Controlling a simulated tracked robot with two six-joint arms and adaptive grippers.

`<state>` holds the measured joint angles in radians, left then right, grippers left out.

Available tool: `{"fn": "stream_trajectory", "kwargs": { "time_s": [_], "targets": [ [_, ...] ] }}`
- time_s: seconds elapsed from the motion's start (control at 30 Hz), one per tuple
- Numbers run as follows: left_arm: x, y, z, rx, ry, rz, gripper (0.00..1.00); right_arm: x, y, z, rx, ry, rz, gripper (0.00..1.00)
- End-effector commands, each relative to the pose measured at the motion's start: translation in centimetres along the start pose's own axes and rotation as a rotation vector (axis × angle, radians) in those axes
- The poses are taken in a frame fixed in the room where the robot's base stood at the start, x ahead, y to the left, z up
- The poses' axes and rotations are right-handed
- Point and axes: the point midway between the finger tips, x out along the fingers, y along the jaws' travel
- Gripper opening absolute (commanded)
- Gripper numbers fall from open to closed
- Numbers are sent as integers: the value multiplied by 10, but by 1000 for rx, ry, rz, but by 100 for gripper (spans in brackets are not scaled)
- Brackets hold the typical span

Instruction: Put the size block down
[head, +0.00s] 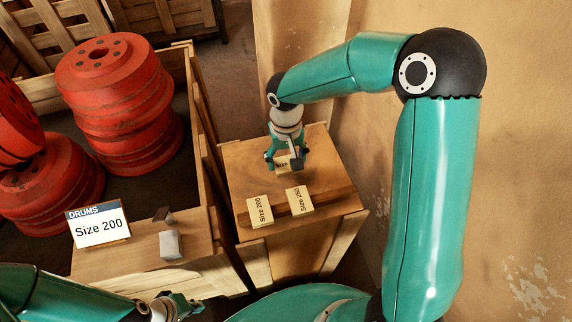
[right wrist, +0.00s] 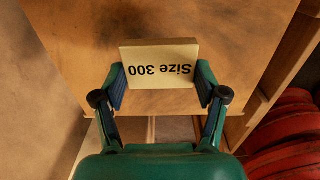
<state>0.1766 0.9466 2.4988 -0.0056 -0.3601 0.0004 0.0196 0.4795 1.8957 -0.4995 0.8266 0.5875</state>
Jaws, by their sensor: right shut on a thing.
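My right gripper (head: 284,160) is shut on the Size 300 block (right wrist: 158,68), a pale block with black lettering. In the right wrist view the gripper (right wrist: 160,88) has one finger at each end of it, and the lettering is upside down. In the head view the held block (head: 282,164) is over the back part of a wooden crate top (head: 242,163). I cannot tell whether it touches the wood. A Size 200 block (head: 260,211) and a Size 250 block (head: 299,201) lie nearer the front. My left gripper (head: 180,306) is low at the left, its jaw opening unclear.
A large wooden bin (head: 198,110) at the left holds stacked red drums (head: 115,90). A "DRUMS Size 200" sign (head: 99,225) and a small grey block (head: 170,244) are on its front ledge. A plastered wall (head: 520,150) bounds the right side.

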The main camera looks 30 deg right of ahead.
Motion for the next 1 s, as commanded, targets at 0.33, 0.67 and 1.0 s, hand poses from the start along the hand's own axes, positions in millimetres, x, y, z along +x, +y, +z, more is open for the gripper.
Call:
{"fn": "stream_trajectory", "kwargs": {
  "time_s": [0.33, 0.67, 1.0],
  "targets": [
    [2, -1, 0, 0, 0, 0, 0, 32, -1, 0, 0, 0, 0, 43],
    [4, -1, 0, 0, 0, 0, 0, 32, -1, 0, 0, -1, 0, 85],
    [4, -1, 0, 0, 0, 0, 0, 32, -1, 0, -1, -1, 0, 97]
  ]
}}
